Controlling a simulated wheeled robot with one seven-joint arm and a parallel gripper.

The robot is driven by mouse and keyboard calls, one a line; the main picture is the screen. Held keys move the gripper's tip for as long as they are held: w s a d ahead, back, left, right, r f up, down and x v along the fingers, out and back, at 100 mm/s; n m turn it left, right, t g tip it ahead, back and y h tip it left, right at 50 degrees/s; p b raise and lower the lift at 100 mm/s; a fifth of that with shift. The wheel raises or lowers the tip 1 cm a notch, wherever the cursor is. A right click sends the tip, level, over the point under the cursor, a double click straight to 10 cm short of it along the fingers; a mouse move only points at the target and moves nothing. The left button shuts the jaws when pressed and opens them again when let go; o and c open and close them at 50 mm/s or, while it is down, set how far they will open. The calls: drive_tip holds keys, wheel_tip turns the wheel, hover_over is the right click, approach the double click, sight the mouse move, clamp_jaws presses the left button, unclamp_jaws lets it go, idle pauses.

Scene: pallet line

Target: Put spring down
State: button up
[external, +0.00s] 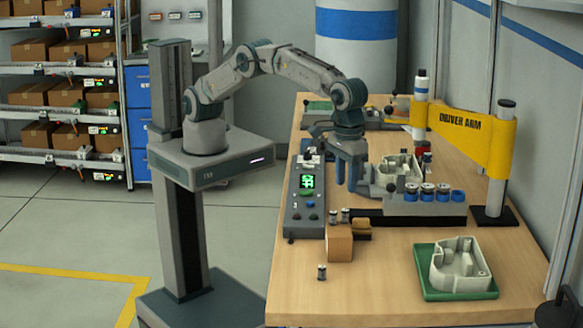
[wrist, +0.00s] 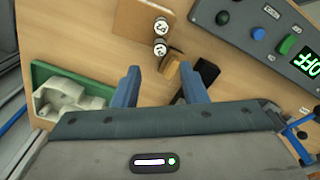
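My gripper (external: 347,183) points down above the bench, left of the fixture. In the wrist view its two blue fingers (wrist: 160,86) are wide apart, with nothing held between them. No part is plainly a spring. Another similar small cylinder (external: 322,271) stands alone on the table in front of the block. It is out of the wrist view.
A control panel (external: 292,215) with a green display lies left of my gripper. A rack with blue rings (external: 442,196) is to the right, near a yellow driver arm sign (external: 461,122). A green tray (external: 434,293) holds a pale housing (external: 460,268). The front left tabletop is clear.

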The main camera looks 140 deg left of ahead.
drive_tip(key=s+a+r+m+t, duration=0.1)
drive_tip(key=s+a+r+m, duration=0.25)
drive_tip(key=s+r, duration=0.75)
drive_tip(key=s+r+m+t, duration=0.1)
drive_tip(key=s+r+m, duration=0.4)
drive_tip(key=s, duration=0.4)
drive_tip(key=s+f+m, duration=0.3)
drive_tip(key=s, duration=0.9)
drive_tip(key=s+a+f+m+t, duration=0.1)
drive_tip(key=s+f+m, duration=0.2)
drive_tip(key=s, duration=0.9)
drive_tip(key=shift+s+f+t, duration=0.2)
drive_tip(key=shift+s+t, duration=0.1)
drive_tip(key=shift+s, duration=0.05)
drive_tip(key=shift+m, duration=0.25)
